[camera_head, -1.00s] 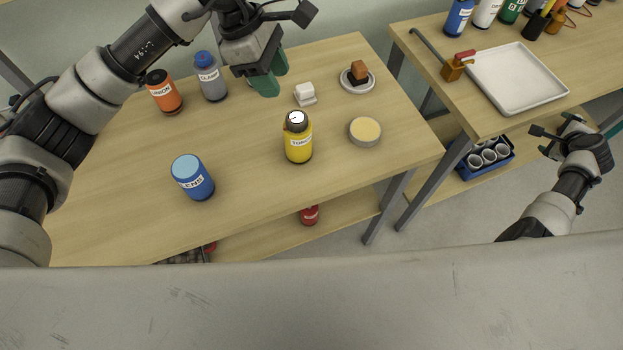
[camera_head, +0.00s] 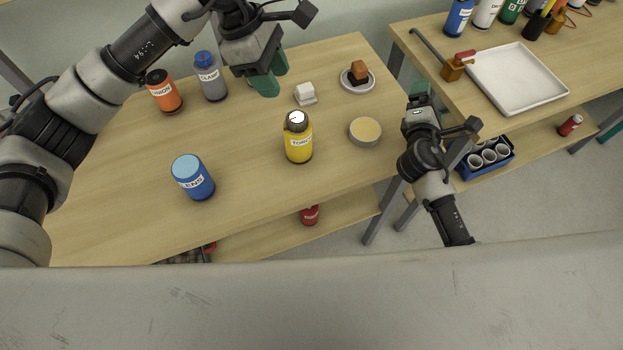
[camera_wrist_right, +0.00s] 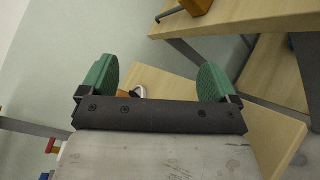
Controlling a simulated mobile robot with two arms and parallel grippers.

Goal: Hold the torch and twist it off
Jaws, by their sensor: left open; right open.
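The torch (camera_head: 298,143) is a yellow cylinder with a dark grey collar and a round light top. It stands upright near the front right of the left table. My left gripper (camera_head: 268,80) has green finger pads, is open and empty, and hangs behind the torch and a little to its left. My right gripper (camera_head: 420,92) is open over the right edge of the left table, to the right of the torch and apart from it. Its two green fingers show spread and empty in the right wrist view (camera_wrist_right: 155,82). The torch does not clearly show there.
A blue LENS jar (camera_head: 193,178), an orange jar (camera_head: 164,92) and a grey blue-capped bottle (camera_head: 211,77) stand on the left. A round tin (camera_head: 365,131), a white block (camera_head: 305,92) and a saucer (camera_head: 357,80) are near the torch. A white tray (camera_head: 515,80) lies on the right table.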

